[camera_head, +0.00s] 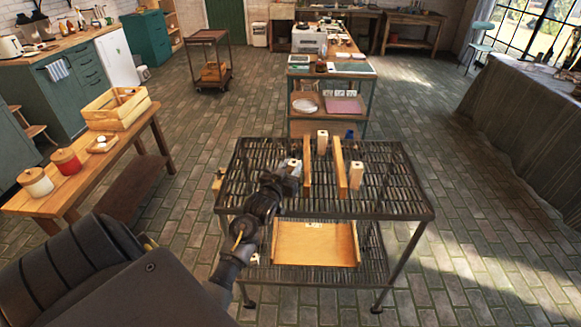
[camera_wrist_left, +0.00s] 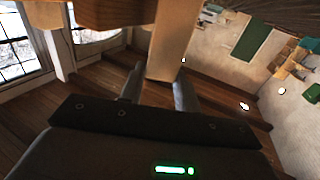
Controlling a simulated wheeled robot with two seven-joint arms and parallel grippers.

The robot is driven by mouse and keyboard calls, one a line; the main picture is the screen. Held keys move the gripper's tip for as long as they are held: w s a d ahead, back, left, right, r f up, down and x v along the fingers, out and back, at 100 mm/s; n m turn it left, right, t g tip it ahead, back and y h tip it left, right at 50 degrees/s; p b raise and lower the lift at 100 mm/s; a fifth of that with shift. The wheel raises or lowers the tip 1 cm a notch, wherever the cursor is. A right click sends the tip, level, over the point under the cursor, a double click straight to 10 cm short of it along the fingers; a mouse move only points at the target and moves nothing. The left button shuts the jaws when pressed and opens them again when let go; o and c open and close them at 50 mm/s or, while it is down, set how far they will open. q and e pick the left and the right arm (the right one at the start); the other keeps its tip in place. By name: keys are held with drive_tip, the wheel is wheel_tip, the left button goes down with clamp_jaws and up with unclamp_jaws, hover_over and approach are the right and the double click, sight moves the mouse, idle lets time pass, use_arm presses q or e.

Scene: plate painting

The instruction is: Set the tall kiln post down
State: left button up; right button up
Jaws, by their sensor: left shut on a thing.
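My left gripper (camera_head: 288,179) is over the left part of the wire-topped metal rack (camera_head: 390,208). It is shut on a pale kiln post (camera_head: 295,164), whose top shows just beyond the fingers. In the left wrist view the same post (camera_wrist_left: 170,52) runs down between the two fingers (camera_wrist_left: 158,92). I cannot tell whether its base touches the rack. Two other pale posts stand on the rack, one at the back (camera_head: 322,142) and one at the right (camera_head: 356,174). My right gripper is not in view.
Two wooden bars (camera_head: 341,165) stand on the rack, the left one (camera_head: 307,178) close to my gripper. A wooden board (camera_head: 315,246) lies on the lower shelf. A bench with a crate (camera_head: 117,108) and jars (camera_head: 66,161) is at left. The floor at right is clear.

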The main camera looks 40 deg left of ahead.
use_arm(q)
drive_tip(key=shift+f, duration=0.15)
drive_tip(key=o, duration=1.1)
drive_tip(key=shift+r, duration=0.2)
drive_tip(key=b+v, duration=0.2)
drive_tip(key=v, duration=1)
drive_tip(key=shift+f, duration=0.15)
